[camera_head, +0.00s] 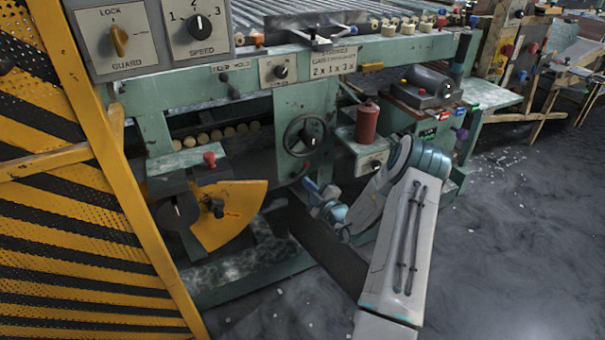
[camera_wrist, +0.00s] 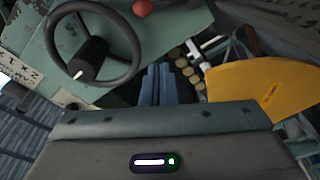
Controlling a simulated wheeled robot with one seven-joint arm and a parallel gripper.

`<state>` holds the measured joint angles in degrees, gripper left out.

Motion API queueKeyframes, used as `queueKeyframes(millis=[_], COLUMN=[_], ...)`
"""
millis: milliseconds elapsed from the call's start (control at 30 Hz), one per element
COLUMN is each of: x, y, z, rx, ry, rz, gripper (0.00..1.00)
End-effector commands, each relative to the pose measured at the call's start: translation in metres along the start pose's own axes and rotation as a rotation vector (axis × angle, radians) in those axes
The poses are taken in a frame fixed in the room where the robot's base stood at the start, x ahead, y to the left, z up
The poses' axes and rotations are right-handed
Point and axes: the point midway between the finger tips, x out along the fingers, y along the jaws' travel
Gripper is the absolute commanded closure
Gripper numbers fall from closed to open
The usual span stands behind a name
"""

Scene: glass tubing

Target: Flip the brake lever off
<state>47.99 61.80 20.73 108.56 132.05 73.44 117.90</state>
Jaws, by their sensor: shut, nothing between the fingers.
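No label that reads "brake" is legible, so I cannot tell for sure which part is the brake lever. A red-topped handle (camera_head: 209,160) stands above the plate. My gripper (camera_head: 310,188) is below the dark handwheel (camera_head: 304,136), apart from the sector plate. In the wrist view my blue fingers (camera_wrist: 158,84) are together and empty. The handwheel (camera_wrist: 92,50) is to their left and the yellow plate (camera_wrist: 262,86) to their right.
A yellow-and-black striped guard (camera_head: 70,190) fills the left side. The guard switch (camera_head: 119,40) and speed dial (camera_head: 200,27) are above. A red cylinder (camera_head: 366,122) stands on a ledge near my arm. Open floor (camera_head: 500,250) lies to the right.

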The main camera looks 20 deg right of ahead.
Motion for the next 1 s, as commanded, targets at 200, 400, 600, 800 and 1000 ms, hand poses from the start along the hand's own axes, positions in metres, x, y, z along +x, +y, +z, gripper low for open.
queueKeyframes(millis=[200, 400, 600, 800, 1000], x=[0.018, 0.059, 0.1, 0.09, 0.087], y=[-0.002, -0.004, -0.004, -0.002, -0.001], z=[0.0, 0.0, 0.0, 0.029, 0.037], rx=[-0.003, -0.006, -0.005, -0.004, -0.002], ry=[0.004, 0.006, 0.005, -0.001, 0.002], rz=[-0.001, 0.0, 0.0, -0.001, -0.001], gripper=[1.0, 1.0, 1.0, 1.0, 1.0])
